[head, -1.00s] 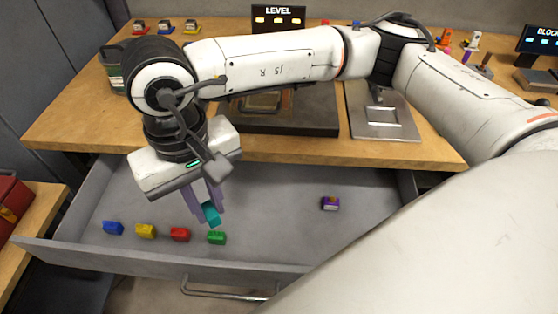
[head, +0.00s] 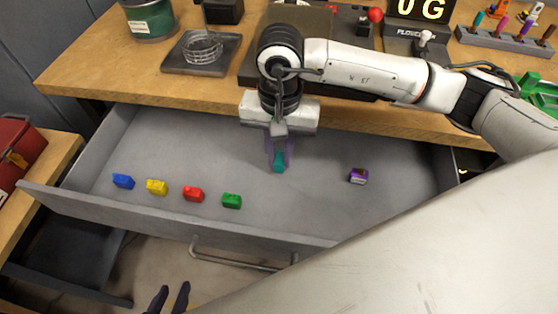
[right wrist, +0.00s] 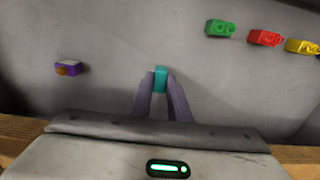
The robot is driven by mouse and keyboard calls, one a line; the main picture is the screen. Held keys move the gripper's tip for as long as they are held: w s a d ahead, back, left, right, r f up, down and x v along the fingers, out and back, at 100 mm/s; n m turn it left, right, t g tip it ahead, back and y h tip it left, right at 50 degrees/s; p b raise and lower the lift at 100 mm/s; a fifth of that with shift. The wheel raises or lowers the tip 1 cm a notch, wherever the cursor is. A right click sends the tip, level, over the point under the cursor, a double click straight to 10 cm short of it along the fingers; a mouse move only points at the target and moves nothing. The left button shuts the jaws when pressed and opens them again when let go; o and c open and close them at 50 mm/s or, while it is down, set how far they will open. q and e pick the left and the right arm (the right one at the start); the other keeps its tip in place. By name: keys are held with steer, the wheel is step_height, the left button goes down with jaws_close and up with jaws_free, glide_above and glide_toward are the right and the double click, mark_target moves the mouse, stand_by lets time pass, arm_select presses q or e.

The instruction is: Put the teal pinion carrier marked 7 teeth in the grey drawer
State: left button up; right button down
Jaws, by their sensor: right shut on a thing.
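The teal pinion carrier (head: 278,167) is held between the fingertips of my right gripper (head: 279,158), which is shut on it. It also shows in the right wrist view (right wrist: 160,77). Its tooth marking cannot be read. The gripper is over the inside of the open grey drawer (head: 320,205), right of the row of carriers; whether the teal piece touches the drawer floor is unclear. My left gripper (head: 168,300) shows only its dark fingers at the bottom edge, apart and empty, in front of the drawer.
In the drawer are blue (head: 123,181), yellow (head: 157,187), red (head: 193,194) and green (head: 231,201) carriers at left and a purple one (head: 358,176) at right. Bare floor lies around the teal piece. The wooden worktop (head: 150,88) overhangs the back.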

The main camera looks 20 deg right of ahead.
mark_target(279, 158)
steer(key=shift+f, duration=1.55)
steer(key=shift+f, duration=0.1)
steer(key=shift+f+b, duration=0.2)
steer(key=shift+b, duration=0.15)
steer(key=c, duration=1.7)
jaws_free()
steer(key=shift+r, duration=0.15)
steer(key=shift+o, duration=0.2)
step_height(279, 158, up, 12)
steer(key=shift+r+p, duration=0.2)
steer(key=shift+p, duration=0.25)
